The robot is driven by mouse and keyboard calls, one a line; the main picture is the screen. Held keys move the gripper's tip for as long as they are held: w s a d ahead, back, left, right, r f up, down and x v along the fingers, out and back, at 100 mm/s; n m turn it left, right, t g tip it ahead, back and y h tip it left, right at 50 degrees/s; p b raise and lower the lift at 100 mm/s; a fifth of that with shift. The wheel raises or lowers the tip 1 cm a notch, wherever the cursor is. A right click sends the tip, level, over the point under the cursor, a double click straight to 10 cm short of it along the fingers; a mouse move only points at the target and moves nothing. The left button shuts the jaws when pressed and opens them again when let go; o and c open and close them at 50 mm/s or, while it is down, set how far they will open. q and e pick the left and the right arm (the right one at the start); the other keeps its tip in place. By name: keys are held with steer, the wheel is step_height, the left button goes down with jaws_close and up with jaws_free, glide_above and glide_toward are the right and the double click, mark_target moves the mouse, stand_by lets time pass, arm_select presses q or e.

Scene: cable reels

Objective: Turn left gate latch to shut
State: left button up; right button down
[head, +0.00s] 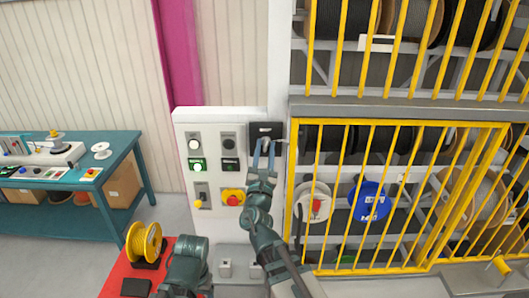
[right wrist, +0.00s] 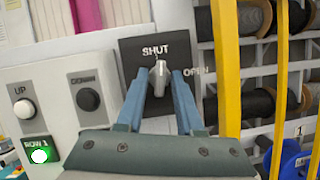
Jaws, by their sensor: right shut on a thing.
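The left gate latch is a grey knob (right wrist: 160,72) on a black plate (head: 265,130), beside the yellow gate. In the right wrist view the plate has SHUT printed above the knob and OPEN to its right. The knob stands about upright, its top toward SHUT. My right gripper (head: 263,149) has its blue fingers on both sides of the knob and is shut on it; they also show in the right wrist view (right wrist: 158,85). Part of my left arm shows low in the head view, but its gripper cannot be made out.
A white control panel (head: 215,129) with several buttons and a red emergency knob (head: 233,197) stands left of the latch. The yellow barred gate (head: 400,122) fronts reel shelves on the right. A red table (head: 115,285) with a yellow reel (head: 143,243) is at lower left.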

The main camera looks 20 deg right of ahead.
arm_select(q)
steer(key=shift+f, duration=0.1)
arm_select(e)
steer(key=shift+d+n+t+y, duration=0.15)
steer(key=shift+n+y, duration=0.2)
steer(key=shift+n, duration=0.5)
steer(key=shift+n+t+y, duration=0.15)
steer(key=shift+n+y, duration=0.2)
steer(key=shift+n, duration=0.8)
steer(key=c, duration=0.9)
jaws_free()
arm_select(q)
steer(key=shift+f, duration=0.1)
arm_select(e)
steer(key=shift+f, duration=0.1)
